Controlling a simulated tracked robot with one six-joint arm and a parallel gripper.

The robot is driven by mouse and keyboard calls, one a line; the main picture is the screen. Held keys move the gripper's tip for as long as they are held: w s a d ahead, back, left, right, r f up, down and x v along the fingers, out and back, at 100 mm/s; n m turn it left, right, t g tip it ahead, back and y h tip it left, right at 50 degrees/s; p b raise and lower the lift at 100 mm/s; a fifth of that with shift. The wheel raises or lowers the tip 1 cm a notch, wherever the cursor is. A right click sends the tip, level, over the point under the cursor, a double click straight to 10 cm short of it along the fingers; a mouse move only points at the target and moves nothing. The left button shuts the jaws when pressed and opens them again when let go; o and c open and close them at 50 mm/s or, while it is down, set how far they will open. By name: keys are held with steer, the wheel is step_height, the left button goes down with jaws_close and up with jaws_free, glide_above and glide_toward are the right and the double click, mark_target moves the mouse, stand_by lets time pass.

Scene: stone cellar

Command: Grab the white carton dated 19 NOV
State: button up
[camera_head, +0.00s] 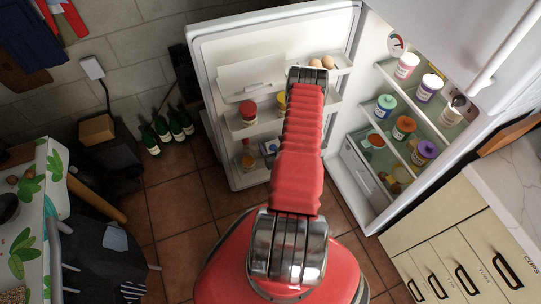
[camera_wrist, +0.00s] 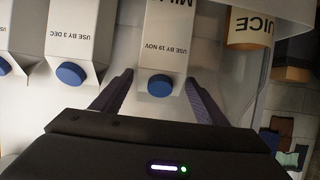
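In the wrist view, the white carton printed "USE BY 19 NOV" (camera_wrist: 166,48), with a blue cap, appears upside down, straight ahead of my gripper (camera_wrist: 160,77). My gripper is open, with one dark finger on each side of the carton. A narrow gap shows by the left fingertip; I cannot tell whether the right one touches. A similar white carton marked "USE BY 3 DEC" (camera_wrist: 80,35), also blue-capped, stands to the left. In the head view my red arm hides the carton and the fingers.
Another white carton (camera_wrist: 8,35) is at the wrist view's far left; a "JUICE" container (camera_wrist: 250,28) is close on the right. In the head view, the open fridge door (camera_head: 222,62) holds jars and eggs, and fridge shelves (camera_head: 384,113) hold several jars.

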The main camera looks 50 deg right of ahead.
jaws_close()
stand_by(0.7)
